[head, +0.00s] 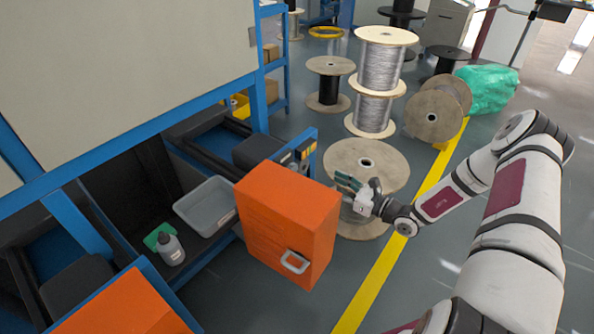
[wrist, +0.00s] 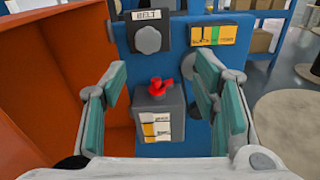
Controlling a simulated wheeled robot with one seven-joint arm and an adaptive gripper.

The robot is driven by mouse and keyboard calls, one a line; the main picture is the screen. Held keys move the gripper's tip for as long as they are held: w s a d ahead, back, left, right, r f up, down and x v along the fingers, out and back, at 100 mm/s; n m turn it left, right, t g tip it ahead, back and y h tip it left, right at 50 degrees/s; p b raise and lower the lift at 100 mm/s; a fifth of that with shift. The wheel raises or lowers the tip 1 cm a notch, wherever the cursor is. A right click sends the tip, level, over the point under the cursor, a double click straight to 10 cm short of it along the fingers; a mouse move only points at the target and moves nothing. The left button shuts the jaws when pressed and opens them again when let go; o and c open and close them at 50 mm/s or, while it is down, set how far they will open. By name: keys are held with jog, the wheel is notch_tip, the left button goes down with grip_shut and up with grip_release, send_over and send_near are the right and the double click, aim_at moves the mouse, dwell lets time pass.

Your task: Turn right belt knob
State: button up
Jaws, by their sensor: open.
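In the wrist view a round grey knob (wrist: 148,40) sits on a dark panel under a label reading BELT. This panel is on a blue plate (wrist: 120,45). Below it, a red knob (wrist: 158,87) sits on a grey box with a white and yellow label. My gripper (wrist: 160,80) is open, its teal-padded fingers on either side of the red knob's box in this view, with nothing between them. The BELT knob is above the fingertips in the picture. In the head view my gripper (head: 350,188) is just right of the orange cabinet, and the knobs are hidden.
The orange cabinet (head: 285,220) stands close to my gripper's left; its orange wall (wrist: 50,70) fills the left of the wrist view. Large cable spools (head: 366,165) stand behind. A grey tray (head: 207,206) and a bottle (head: 170,249) are at left. Floor is clear at the yellow line.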

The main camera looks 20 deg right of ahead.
aim_at(294, 170)
jog(key=shift+m+y, duration=0.3)
jog(key=shift+m, duration=0.2)
jog(key=b+x, duration=0.1)
jog(key=x, duration=0.3)
jog(key=a+b+x, duration=0.1)
jog(key=x, duration=0.4)
jog(key=s+b+x, duration=0.1)
jog(key=x, duration=0.4)
jog(key=shift+a+f, duration=0.2)
jog(key=shift+f, duration=0.05)
jog(key=shift+c, duration=0.6)
jog(key=c, duration=1)
